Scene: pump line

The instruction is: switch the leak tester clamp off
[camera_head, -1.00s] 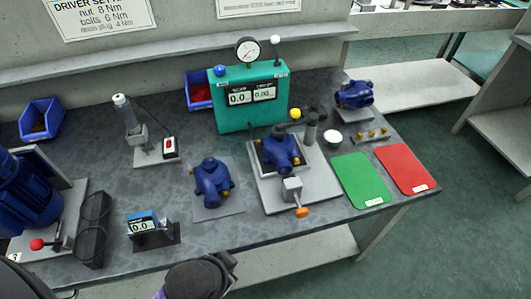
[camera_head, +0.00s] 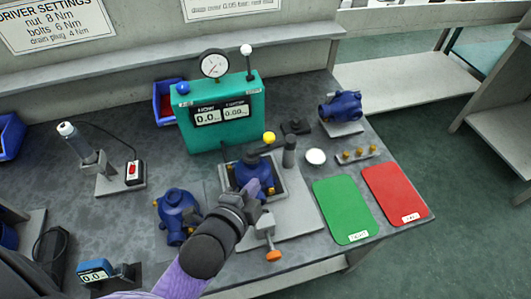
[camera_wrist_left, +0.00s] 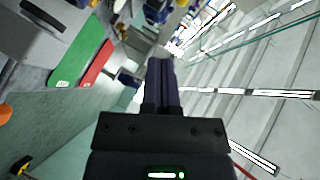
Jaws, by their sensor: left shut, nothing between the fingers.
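The teal leak tester (camera_head: 222,135) stands at the back of the bench, with a round gauge, two displays, a blue button (camera_head: 183,88) and a white-knobbed lever (camera_head: 248,62) on top. In front of it is a grey fixture plate (camera_head: 300,215) holding a blue pump (camera_head: 243,170). A yellow ball knob (camera_head: 269,138) shows behind the pump, and an orange-tipped clamp handle (camera_head: 272,254) is at the plate's front. My left gripper (camera_head: 254,188) is shut and empty, in front of the pump, hiding part of it. Its closed purple fingers fill the middle of the left wrist view (camera_wrist_left: 160,80).
A green mat (camera_head: 344,210) and a red mat (camera_head: 396,194) lie right of the fixture. Another blue pump (camera_head: 176,210) stands left of my wrist. A screwdriver stand (camera_head: 107,178) and red switch box (camera_head: 134,172) are further left. A blue pump (camera_head: 343,107) sits back right.

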